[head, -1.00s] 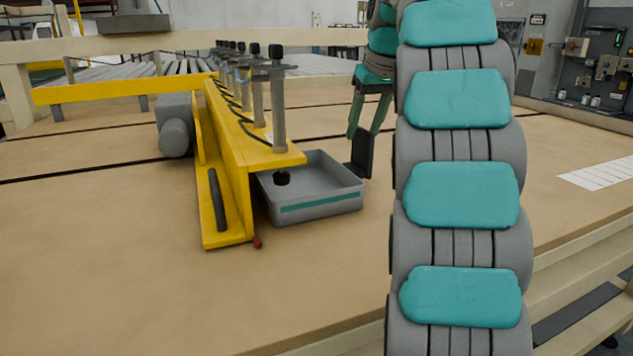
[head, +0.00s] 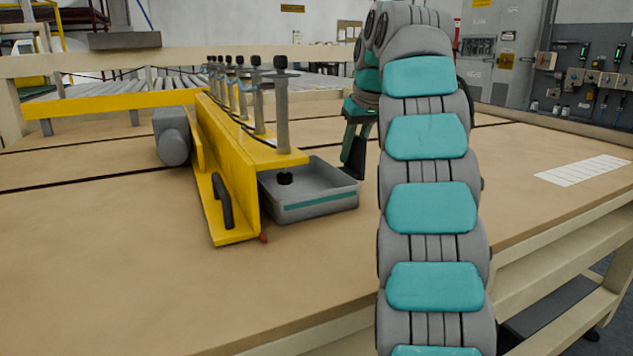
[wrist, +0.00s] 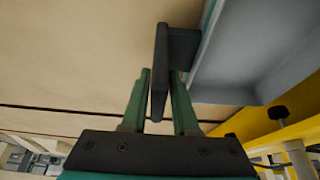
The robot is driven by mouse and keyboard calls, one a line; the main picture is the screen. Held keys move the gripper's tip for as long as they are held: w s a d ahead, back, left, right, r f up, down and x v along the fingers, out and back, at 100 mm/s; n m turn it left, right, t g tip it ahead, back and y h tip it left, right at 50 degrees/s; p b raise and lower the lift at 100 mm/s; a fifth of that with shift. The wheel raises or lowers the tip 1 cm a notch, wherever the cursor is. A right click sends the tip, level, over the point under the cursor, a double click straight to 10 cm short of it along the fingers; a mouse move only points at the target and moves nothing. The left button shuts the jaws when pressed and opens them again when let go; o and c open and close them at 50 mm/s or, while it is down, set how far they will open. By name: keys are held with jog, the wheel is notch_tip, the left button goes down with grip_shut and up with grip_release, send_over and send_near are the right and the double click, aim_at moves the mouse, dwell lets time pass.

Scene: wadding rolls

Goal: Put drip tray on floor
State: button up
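The drip tray (head: 312,196) is a grey open box with a teal stripe. It sits on the tan tabletop, partly under the yellow rail's overhang. A dark upright plate handle (head: 359,158) stands at its right side. In the wrist view the tray (wrist: 235,55) is at upper right and its handle (wrist: 160,60) reaches down between my fingers. My gripper (head: 350,148) points down at the handle. In the wrist view my gripper (wrist: 160,74) has one green finger on each side of the handle, with narrow gaps. The fingertip contact is partly hidden.
The yellow rail (head: 228,150), with several upright posts, stands left of the tray, and one post's black foot hangs over the tray. A grey motor (head: 173,148) is behind the rail. The tabletop (head: 120,270) is clear in front. A strip of floor (head: 622,300) shows at far right.

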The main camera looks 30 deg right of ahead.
grip_shut()
dwell(1.0)
